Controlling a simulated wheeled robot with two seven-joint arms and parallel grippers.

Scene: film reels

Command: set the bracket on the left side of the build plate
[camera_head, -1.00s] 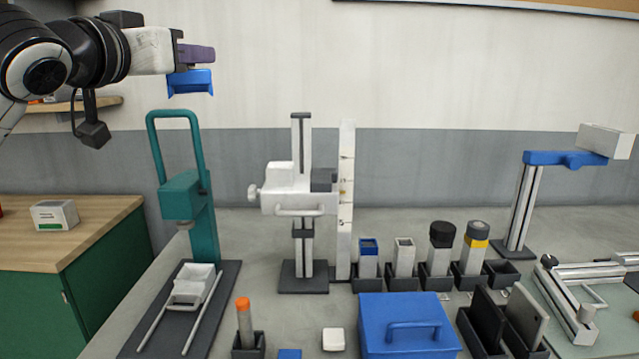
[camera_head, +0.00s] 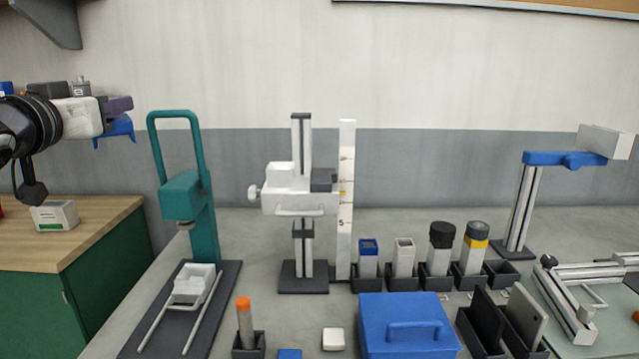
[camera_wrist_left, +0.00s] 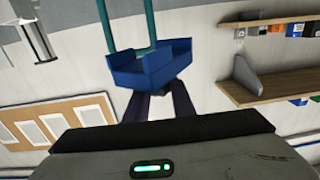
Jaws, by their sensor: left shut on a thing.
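The bracket (camera_head: 115,131) is a blue channel-shaped piece with upturned ends. My left gripper (camera_head: 120,107), with purple fingers, is shut on it at the upper left of the head view. It hangs in the air, left of the teal press and above the wooden counter. In the left wrist view the bracket (camera_wrist_left: 150,66) sits at the tips of the purple fingers (camera_wrist_left: 160,105). I cannot tell which thing is the build plate. My right gripper is not in view.
A teal press (camera_head: 185,195) with a tall loop handle stands on a dark base. A white carriage on a column (camera_head: 300,200) stands mid-table. A blue box (camera_head: 405,340), several dark holders and a blue-armed stand (camera_head: 530,190) lie to the right. A small carton (camera_head: 55,215) sits on the counter.

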